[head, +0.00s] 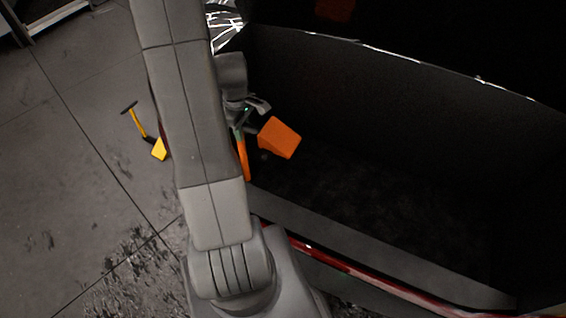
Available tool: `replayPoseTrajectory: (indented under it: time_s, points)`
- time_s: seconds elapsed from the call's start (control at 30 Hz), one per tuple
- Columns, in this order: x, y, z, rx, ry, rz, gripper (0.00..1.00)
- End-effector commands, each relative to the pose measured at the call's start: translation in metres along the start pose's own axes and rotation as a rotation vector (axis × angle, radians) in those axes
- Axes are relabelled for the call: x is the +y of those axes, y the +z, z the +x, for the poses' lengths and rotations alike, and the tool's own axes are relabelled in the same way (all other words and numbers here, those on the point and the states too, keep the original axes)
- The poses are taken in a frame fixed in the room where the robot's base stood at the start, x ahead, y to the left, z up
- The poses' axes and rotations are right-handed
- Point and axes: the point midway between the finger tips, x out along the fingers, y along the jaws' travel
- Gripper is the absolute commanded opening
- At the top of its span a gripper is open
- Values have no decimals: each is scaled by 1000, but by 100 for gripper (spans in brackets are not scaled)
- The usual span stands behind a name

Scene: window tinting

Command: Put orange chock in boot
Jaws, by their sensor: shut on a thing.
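The orange chock (280,138) is a wedge-shaped block just right of my arm, in front of the dark interior of the boot (400,190). My gripper (262,108) is at the chock's upper left corner and is shut on it. My arm hides part of the gripper, and the grip itself is small and dark. The chock appears over the boot's left part; its height above the boot floor is hard to tell.
An orange and green tool (243,155) shows beside my arm, partly hidden. A yellow block (159,149) and a yellow-handled tool (137,119) are on the grey floor at left. The boot's red-edged sill (340,262) runs along the front. The boot's right side looks clear.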

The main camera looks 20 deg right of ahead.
Motion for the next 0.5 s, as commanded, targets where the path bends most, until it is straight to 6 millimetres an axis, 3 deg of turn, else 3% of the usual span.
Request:
replayPoseTrajectory:
  time_s: [0.5]
  points:
    - [0,-1,53,1,1,-1,0]
